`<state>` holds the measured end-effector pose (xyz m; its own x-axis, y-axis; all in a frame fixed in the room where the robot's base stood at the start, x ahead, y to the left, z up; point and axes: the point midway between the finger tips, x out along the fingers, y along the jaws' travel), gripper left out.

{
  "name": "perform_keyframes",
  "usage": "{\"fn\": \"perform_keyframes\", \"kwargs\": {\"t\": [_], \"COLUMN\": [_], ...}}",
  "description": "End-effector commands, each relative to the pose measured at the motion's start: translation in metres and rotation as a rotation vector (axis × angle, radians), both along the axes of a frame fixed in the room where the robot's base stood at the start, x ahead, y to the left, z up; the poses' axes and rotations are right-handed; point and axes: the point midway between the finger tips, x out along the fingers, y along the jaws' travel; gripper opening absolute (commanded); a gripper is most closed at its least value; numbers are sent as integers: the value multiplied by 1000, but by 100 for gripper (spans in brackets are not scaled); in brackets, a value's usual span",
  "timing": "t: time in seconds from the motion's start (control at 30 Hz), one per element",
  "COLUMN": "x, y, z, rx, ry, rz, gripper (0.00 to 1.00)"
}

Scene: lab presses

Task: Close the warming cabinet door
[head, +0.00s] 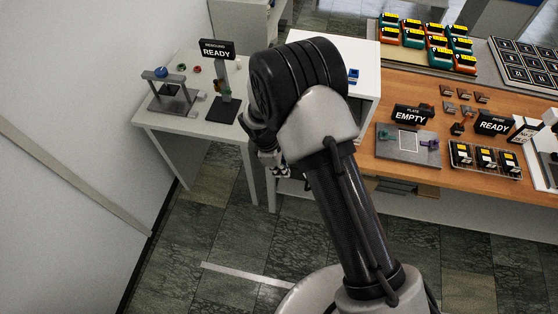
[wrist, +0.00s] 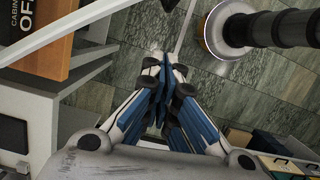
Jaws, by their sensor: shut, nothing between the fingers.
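My gripper (head: 275,170) hangs low in front of the cabinet, partly hidden by my wrist. In the wrist view my gripper (wrist: 163,62) is shut and empty, with tiled floor beyond its tips.
A small white table (head: 170,118) at left carries a stand and a "READY" sign (head: 216,50). The wooden bench (head: 390,88) at right holds an "EMPTY" sign (head: 411,115), a plate and racks. Tiled floor (head: 215,235) is clear in front.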

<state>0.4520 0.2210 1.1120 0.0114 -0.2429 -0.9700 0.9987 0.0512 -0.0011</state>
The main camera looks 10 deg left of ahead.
Motion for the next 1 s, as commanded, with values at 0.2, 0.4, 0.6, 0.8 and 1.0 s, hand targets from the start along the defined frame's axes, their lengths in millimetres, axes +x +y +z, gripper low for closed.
{"fn": "perform_keyframes", "kwargs": {"t": [0.2,0.4,0.6,0.8,1.0], "x": [0,2,2,2,4], "y": [-16,-41,-49,-49,-52], "z": [-37,-35,-36,-37,-37], "rx": [-1,1,2,2,2], "ry": [2,-1,1,0,-1], "rz": [-4,-3,-2,-2,5], "gripper": [0,0,0,0,0]}}
